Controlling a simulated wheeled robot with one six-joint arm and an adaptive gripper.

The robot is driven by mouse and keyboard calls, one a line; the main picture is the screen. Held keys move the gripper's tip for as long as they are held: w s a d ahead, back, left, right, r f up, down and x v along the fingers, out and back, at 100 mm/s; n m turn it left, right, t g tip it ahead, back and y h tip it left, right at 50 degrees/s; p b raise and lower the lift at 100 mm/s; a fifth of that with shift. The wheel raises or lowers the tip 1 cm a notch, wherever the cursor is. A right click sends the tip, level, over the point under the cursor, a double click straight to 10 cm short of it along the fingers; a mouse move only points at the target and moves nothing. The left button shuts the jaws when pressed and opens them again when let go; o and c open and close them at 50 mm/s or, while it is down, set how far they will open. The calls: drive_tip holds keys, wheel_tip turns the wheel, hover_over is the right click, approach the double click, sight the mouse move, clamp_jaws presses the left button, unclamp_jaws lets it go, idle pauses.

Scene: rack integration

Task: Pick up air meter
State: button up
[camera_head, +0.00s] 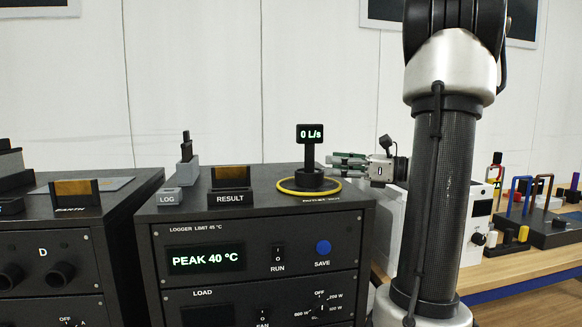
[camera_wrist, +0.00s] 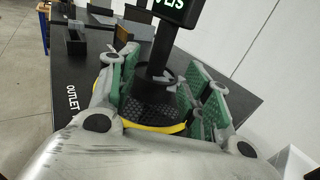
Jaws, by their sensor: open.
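The air meter (camera_head: 309,152) is a black post with a small display reading "0 L/s" and a round black base. It stands upright on top of the black logger cabinet, with its base inside a yellow ring (camera_head: 288,188). My gripper (camera_head: 338,163) reaches in from the right at the height of the post. In the wrist view the air meter's post (camera_wrist: 160,58) stands between the two green-padded fingers of my gripper (camera_wrist: 163,90), with its display cut off at the top. The fingers are spread on either side of it; any contact is hard to tell.
The cabinet top (camera_head: 250,208) also holds a LOG block (camera_head: 168,195) with a dark device in a grey holder (camera_head: 187,165), and a RESULT stand (camera_head: 232,190). Another black unit is at the left. A wooden bench (camera_head: 520,262) with several coloured items is at the right.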

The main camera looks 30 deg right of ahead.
sight(308, 171)
drive_tip(key=x, duration=0.8)
drive_tip(key=shift+w+a, duration=0.25)
clamp_jaws()
